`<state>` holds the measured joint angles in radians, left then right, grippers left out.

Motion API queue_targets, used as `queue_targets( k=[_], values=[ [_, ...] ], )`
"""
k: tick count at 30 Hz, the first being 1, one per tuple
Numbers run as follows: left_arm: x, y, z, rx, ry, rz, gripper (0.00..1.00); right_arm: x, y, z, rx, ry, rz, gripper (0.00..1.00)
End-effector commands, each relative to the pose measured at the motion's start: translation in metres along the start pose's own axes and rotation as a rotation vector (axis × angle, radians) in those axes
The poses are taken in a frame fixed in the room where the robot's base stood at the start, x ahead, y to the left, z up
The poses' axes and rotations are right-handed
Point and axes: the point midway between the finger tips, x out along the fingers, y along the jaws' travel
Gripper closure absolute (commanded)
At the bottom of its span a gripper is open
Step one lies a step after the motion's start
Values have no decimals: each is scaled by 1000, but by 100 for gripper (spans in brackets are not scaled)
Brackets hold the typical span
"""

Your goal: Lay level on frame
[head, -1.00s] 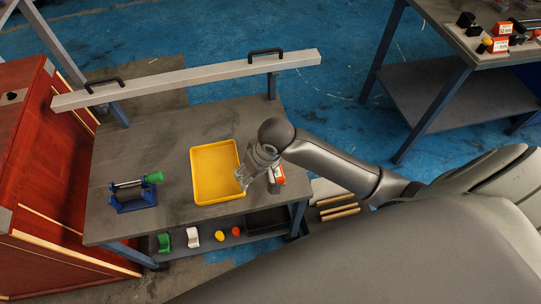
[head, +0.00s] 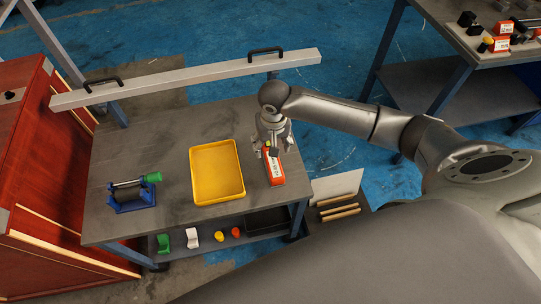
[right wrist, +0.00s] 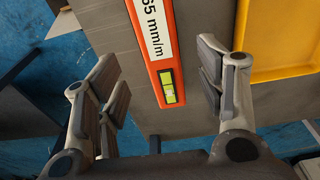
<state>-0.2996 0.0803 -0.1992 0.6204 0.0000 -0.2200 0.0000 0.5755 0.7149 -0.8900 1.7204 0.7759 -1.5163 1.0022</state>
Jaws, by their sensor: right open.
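The level is an orange bar with a white label (head: 277,175), lying on the grey workbench to the right of the yellow tray. In the right wrist view the level (right wrist: 167,55) shows its yellow-green vial and lies between the spread fingers, without visible contact. My right gripper (head: 273,144) is open and points down over the level's far end, which it partly hides; its fingers also show in the wrist view (right wrist: 158,75). A blue frame (head: 132,202) with a dark roller, a metal rod and a green knob stands at the bench's left. My left gripper is out of view.
The yellow tray (head: 218,194) is empty, between the blue frame and the level. A long beam with black handles (head: 190,78) runs along the bench's back. A red cabinet (head: 30,150) stands at left. Small coloured parts lie on the lower shelf. Bench between frame and tray is clear.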

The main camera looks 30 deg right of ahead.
Motion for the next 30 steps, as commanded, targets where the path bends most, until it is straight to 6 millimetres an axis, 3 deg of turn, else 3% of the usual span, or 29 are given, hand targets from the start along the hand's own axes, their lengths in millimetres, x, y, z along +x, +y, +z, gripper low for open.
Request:
queue_targets(
  k=[9,19,30],
  values=[
    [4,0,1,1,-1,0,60,44,0,-2,0,-1,2,37],
    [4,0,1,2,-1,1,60,51,0,-2,-2,1,1,37],
    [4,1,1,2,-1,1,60,51,0,-2,-2,1,1,84]
  ],
)
